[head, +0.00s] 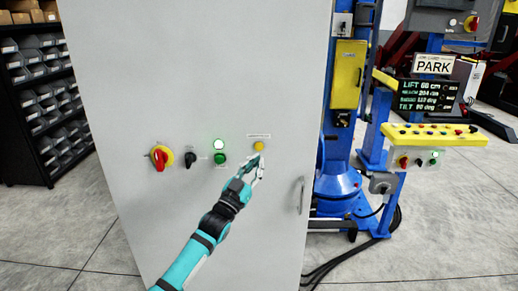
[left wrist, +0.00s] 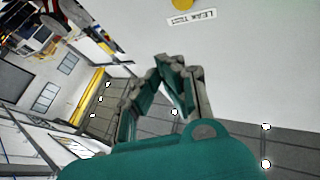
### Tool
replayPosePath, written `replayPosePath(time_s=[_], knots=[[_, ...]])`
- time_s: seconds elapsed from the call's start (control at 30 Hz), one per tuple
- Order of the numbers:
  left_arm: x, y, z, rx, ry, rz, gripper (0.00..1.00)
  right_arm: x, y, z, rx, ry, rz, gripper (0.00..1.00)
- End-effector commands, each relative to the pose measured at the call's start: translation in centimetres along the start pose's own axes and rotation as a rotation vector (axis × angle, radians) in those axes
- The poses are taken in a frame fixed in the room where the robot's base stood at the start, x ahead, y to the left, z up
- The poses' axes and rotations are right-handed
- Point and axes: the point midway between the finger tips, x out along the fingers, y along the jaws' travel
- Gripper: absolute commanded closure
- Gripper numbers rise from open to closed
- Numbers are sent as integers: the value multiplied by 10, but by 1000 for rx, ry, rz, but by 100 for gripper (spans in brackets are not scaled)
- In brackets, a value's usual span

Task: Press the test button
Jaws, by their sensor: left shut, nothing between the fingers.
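The yellow test button (head: 259,146) sits on the grey cabinet front under a small white label (head: 259,136). In the left wrist view the yellow button (left wrist: 182,4) is cut by the top edge, beside its label (left wrist: 193,18). My left gripper (head: 258,161) is shut and empty, its fingertips just below the button in the head view. In the left wrist view the closed fingers (left wrist: 172,66) appear apart from the button. The gap to the panel is hard to judge. My right gripper is not in view.
Left of the button, the cabinet carries a red-and-yellow rotary switch (head: 161,157), a black selector (head: 190,160), a lit lamp (head: 219,144) and a green button (head: 220,159). A handle (head: 300,195) is at right. The blue positioner (head: 340,180) and a yellow control panel (head: 435,134) stand beyond.

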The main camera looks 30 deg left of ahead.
Motion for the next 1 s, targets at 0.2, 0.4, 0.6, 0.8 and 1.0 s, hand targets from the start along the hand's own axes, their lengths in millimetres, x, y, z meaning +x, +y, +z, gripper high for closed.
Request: replayPosePath(time_s=[0.2,0.4,0.6,0.8,1.0], knots=[[21,-12,15,4,2,-2,100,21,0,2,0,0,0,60],[43,-25,27,4,2,-2,100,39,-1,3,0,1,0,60],[59,-32,34,3,2,-1,100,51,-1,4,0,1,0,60],[65,-36,35,1,1,-1,100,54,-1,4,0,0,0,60],[65,-36,35,0,0,-1,100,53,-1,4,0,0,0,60]])
